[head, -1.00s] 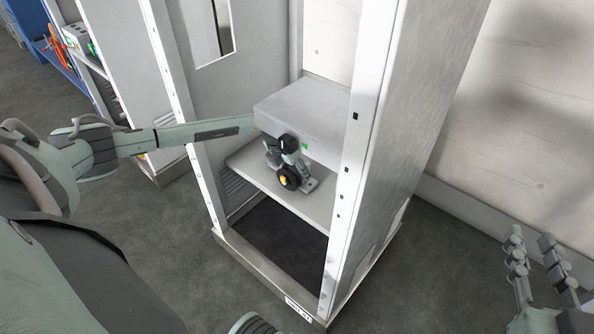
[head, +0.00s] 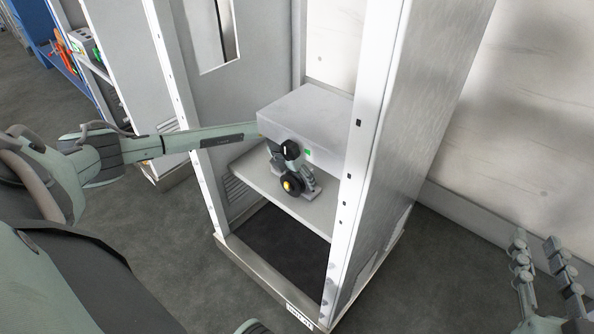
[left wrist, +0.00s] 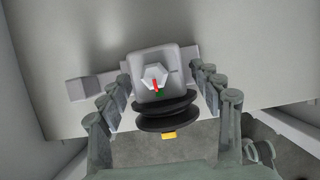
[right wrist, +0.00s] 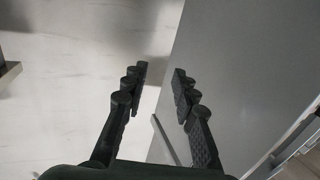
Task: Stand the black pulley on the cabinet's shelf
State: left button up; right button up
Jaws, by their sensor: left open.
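The black pulley (head: 291,186) with a yellow hub is at the cabinet's shelf (head: 320,216), below a grey box. It appears to rest there, though its contact with the shelf is partly hidden. In the left wrist view the black wheel (left wrist: 166,113) sits in front of a grey block (left wrist: 158,75) with a hex nut and a red mark. My left gripper (head: 301,177) reaches in from above. Its fingers (left wrist: 165,97) are open, one on each side of the block and wheel. My right gripper (head: 541,262) is open and empty, outside the cabinet at the right.
The cabinet's front post (head: 352,170) stands close to the right. An open dark space lies below the shelf. Bare floor (head: 440,260) lies right of the cabinet.

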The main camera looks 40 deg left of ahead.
pick_arm(q)
jog(key=p+v, duration=0.1)
jog(key=v, duration=0.9)
jog(key=shift+s+r, duration=0.1)
jog(key=shift+r, duration=0.25)
jog(key=shift+s+r+p, duration=0.3)
jog(key=shift+r, duration=0.3)
pick_arm(e)
jog(key=s+d+f+g+h, duration=0.1)
jog(key=d+f+g+h, duration=0.1)
jog(key=f, duration=0.5)
jog(key=shift+s+d+f+g+h, duration=0.2)
jog(key=shift+d+f+g+h, duration=0.15)
jog(key=shift+d+g, duration=0.8)
jog(key=shift+d+t, duration=0.2)
jog(key=shift+t, duration=0.05)
